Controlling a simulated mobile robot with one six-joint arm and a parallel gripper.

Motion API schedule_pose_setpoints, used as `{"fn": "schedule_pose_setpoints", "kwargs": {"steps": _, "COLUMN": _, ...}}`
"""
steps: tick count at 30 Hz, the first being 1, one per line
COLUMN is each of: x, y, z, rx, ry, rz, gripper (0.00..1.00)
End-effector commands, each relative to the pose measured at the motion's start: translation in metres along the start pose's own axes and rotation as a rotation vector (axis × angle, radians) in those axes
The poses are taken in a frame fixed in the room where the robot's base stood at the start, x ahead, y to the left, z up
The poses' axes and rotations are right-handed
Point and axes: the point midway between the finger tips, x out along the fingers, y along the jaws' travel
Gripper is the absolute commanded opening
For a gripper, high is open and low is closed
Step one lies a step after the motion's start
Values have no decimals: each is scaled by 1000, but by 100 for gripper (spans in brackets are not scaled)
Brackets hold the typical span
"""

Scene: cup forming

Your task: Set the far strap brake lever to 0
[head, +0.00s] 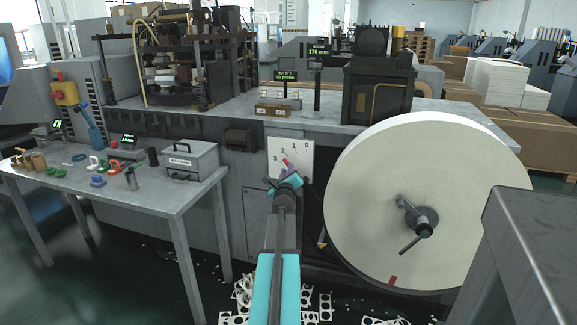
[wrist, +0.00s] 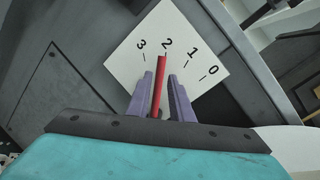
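The strap brake lever is a red bar (wrist: 160,82) in front of a white dial plate (wrist: 190,72) marked 3, 2, 1, 0. In the wrist view its tip points at about the 2 mark. My gripper (wrist: 161,76) has its two purple fingers on either side of the lever, with narrow gaps seeming to show, so it looks open around it. The lever's lower end is hidden behind my gripper. In the head view, the plate (head: 303,152) is on the machine front, and the red lever tip (head: 286,162) shows just above my gripper (head: 287,173).
A large paper roll (head: 375,215) with a hub handle (head: 411,243) stands close right of the plate. A grey table (head: 150,200) with small tools is at the left. A grey block (head: 535,255) fills the lower right. Paper scraps lie on the floor below.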

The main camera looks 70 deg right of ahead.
Motion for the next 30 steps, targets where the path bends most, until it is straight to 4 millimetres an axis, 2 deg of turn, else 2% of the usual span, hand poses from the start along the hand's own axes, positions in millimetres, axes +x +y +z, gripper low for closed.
{"fn": "schedule_pose_setpoints", "kwargs": {"steps": 18, "x": 51, "y": 0, "z": 0, "rx": 0, "ry": 0, "rz": 0, "gripper": 20}}
{"fn": "schedule_pose_setpoints", "kwargs": {"steps": 30, "x": 61, "y": 0, "z": 0, "rx": 1, "ry": 0, "rz": 0, "gripper": 20}}
